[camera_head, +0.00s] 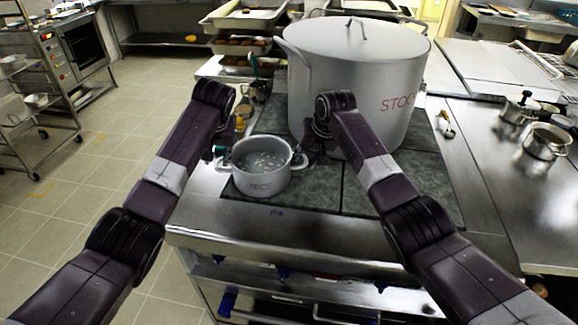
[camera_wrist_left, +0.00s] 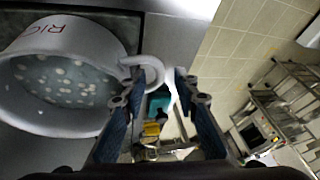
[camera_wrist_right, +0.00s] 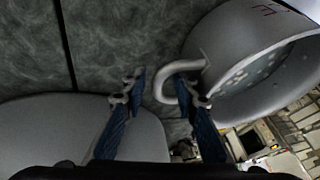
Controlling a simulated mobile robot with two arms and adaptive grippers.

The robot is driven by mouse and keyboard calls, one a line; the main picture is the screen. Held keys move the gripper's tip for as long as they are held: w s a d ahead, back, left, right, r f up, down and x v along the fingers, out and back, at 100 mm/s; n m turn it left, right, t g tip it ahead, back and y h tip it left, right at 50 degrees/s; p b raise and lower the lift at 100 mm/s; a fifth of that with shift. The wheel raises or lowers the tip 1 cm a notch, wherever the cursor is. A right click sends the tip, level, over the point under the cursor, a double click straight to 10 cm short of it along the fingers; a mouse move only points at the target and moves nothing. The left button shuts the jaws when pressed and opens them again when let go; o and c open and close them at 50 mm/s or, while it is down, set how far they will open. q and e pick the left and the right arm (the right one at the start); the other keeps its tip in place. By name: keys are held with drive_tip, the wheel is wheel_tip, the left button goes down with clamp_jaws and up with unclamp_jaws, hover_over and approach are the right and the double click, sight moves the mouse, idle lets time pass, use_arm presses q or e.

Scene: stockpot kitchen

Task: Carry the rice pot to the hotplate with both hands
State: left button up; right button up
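The rice pot (camera_head: 260,184) is a small grey pot marked RICE, with pale grains in cloudy liquid. It sits on the front left of the dark stone-like hotplate (camera_head: 400,196). My left gripper (camera_head: 222,152) is at its left handle. In the left wrist view the handle loop (camera_wrist_left: 152,66) lies between the parted fingers (camera_wrist_left: 158,80). My right gripper (camera_head: 303,158) is at the right handle. In the right wrist view that handle (camera_wrist_right: 163,84) reaches between the open fingers (camera_wrist_right: 160,86). Neither gripper is closed on a handle.
A large lidded stockpot (camera_head: 350,75) stands close behind my right gripper. Small metal pots (camera_head: 545,142) and a spoon (camera_head: 446,124) lie on the right. Trays (camera_head: 240,45) stand at the back. A wheeled rack (camera_head: 35,100) is at the left, with open floor beside it.

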drive_tip(key=shift+r, duration=0.1)
use_arm(q)
drive_tip(key=v, duration=0.7)
drive_tip(key=shift+r, duration=0.25)
use_arm(e)
drive_tip(key=v, duration=1.2)
use_arm(q)
drive_tip(key=shift+s+a, duration=0.1)
drive_tip(key=shift+s, duration=0.05)
